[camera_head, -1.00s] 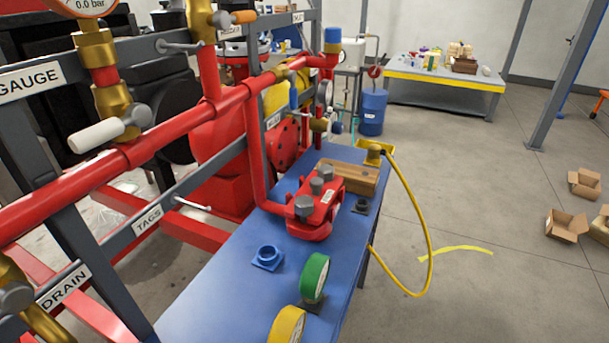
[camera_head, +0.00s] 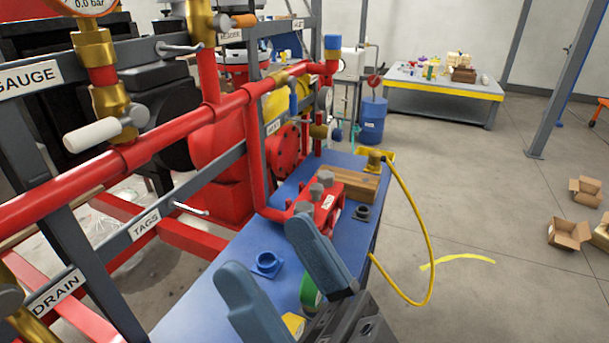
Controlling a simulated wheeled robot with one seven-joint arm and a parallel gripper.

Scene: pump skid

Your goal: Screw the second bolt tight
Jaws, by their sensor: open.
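A red flanged block (camera_head: 330,204) sits on the blue bench (camera_head: 197,305), at the end of a red pipe. Several grey hex bolt heads show on its top: a far one (camera_head: 326,177), a middle one (camera_head: 317,189) and a near one (camera_head: 302,207). I cannot tell which is the second bolt or how tight each is. My gripper (camera_head: 268,252) is open and empty, with two blue-grey fingers well apart. It is in front of the block in the picture. Its right finger hides the block's near part; contact is not clear.
A blue socket (camera_head: 267,264) stands on the bench. Green (camera_head: 310,292) and yellow (camera_head: 293,324) round items are partly behind my gripper. The red pipe and frame (camera_head: 146,223) border the left.

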